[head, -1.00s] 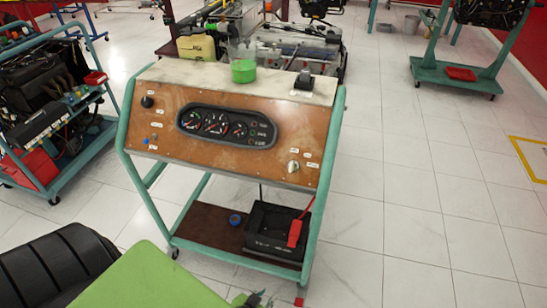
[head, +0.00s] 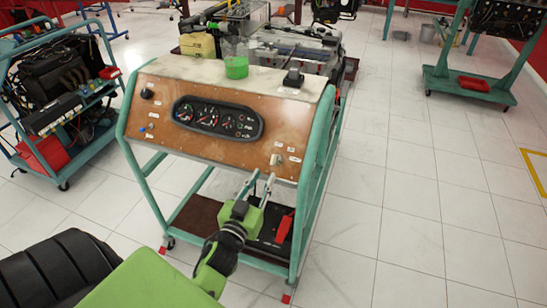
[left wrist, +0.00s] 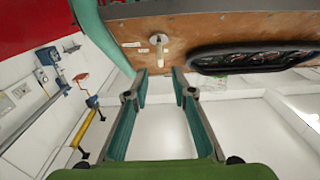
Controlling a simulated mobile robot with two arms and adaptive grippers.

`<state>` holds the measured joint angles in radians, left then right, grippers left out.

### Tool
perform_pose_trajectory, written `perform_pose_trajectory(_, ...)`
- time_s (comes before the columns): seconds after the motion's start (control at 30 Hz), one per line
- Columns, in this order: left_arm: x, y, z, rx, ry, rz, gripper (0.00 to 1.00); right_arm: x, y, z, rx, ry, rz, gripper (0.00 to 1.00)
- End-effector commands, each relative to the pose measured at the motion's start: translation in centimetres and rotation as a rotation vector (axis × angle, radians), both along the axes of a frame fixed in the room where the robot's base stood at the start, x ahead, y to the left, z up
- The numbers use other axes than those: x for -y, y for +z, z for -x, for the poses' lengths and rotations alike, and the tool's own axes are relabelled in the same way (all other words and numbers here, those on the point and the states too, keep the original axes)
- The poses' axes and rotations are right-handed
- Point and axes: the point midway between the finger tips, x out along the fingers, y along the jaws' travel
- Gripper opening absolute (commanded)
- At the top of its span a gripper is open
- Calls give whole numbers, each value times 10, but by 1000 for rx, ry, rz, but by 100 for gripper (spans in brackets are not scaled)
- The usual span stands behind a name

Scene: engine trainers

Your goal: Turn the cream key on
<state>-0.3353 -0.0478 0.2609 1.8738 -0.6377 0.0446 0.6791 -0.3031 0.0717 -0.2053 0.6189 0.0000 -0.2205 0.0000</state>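The cream key (head: 276,159) sits on the lower right of the brown instrument panel (head: 160,118). In the left wrist view the cream key (left wrist: 158,42) shows near the top middle, beside small white labels, and appears upright in the picture. My left gripper (head: 261,178) is just below and in front of the key. In the left wrist view its two fingers (left wrist: 161,72) are apart with nothing between them, and the key lies just beyond their tips. No contact with the key shows. My right gripper is in neither view.
The panel belongs to a teal-framed stand with a dark gauge cluster (head: 217,118), a black knob (head: 147,93) and a black device (head: 293,79) on top. A green container (head: 236,67) stands there too. Open tiled floor (head: 410,210) lies to the right.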

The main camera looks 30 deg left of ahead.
Motion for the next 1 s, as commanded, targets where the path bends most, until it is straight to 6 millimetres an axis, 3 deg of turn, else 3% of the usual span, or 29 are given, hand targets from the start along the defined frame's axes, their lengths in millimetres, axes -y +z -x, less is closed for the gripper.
perform_pose_trajectory(0.2,-11,3,-43,1,1,-1,24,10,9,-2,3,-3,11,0)
perform_pose_trajectory(0.5,-20,1,-84,0,0,0,24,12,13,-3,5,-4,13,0)
perform_pose_trajectory(0.93,-22,-1,-92,-2,0,0,24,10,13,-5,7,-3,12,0)
perform_pose_trajectory(1.0,-22,0,-92,-2,0,0,8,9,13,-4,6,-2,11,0)
